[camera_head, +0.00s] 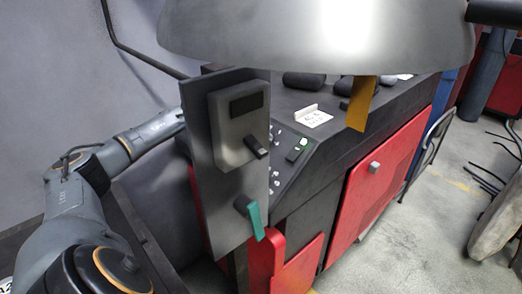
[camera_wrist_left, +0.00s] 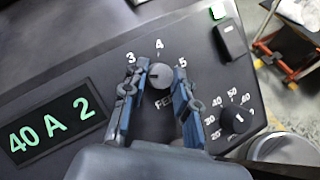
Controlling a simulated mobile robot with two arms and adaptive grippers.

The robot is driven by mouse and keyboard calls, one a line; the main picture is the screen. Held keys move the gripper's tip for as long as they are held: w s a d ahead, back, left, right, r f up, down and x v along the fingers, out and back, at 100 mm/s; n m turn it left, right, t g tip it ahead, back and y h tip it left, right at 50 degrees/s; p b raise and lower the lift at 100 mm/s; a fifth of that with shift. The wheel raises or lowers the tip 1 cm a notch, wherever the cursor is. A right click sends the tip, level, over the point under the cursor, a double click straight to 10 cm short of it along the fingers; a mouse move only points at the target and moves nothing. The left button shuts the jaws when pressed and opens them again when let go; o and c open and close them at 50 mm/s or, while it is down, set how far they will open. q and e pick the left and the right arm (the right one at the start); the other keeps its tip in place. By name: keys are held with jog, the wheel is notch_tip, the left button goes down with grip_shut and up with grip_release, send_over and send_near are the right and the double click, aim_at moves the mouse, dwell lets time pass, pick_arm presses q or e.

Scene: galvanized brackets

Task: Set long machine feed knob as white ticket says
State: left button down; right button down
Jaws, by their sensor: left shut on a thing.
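The grey feed knob (camera_wrist_left: 161,75) is in the left wrist view, with 3, 4 and 5 marked around it and partly covered "FEED" lettering below. My left gripper (camera_wrist_left: 158,86) is shut on this knob, one blue-grey finger on each side. A light mark on the knob face seems to point left, but I cannot tell its setting surely. In the head view a white ticket (camera_head: 312,118) stands on the dark machine top; its small writing is not surely readable. There, the left gripper and feed knob are hidden behind an upright grey panel. My right gripper is not in view.
A display (camera_wrist_left: 52,120) reads "40 A 2". A second dial (camera_wrist_left: 236,121) and a black switch (camera_wrist_left: 231,40) sit right of the feed knob. The grey panel (camera_head: 200,150) and a metal dome (camera_head: 320,30) block much of the head view.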

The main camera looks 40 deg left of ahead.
pick_arm(q)
jog(key=m+g+b, duration=0.1)
jog(key=m, duration=0.2)
jog(key=shift+w+r+h, duration=0.1)
jog(key=shift+w+h, duration=0.05)
jog(key=shift+h, duration=0.15)
jog(key=shift+m+g, duration=1)
jog(key=shift+m, duration=0.6)
jog(key=c, duration=1)
grip_release()
jog(key=v, duration=1.2)
jog(key=shift+w+a, duration=0.15)
jog(key=shift+a, duration=0.05)
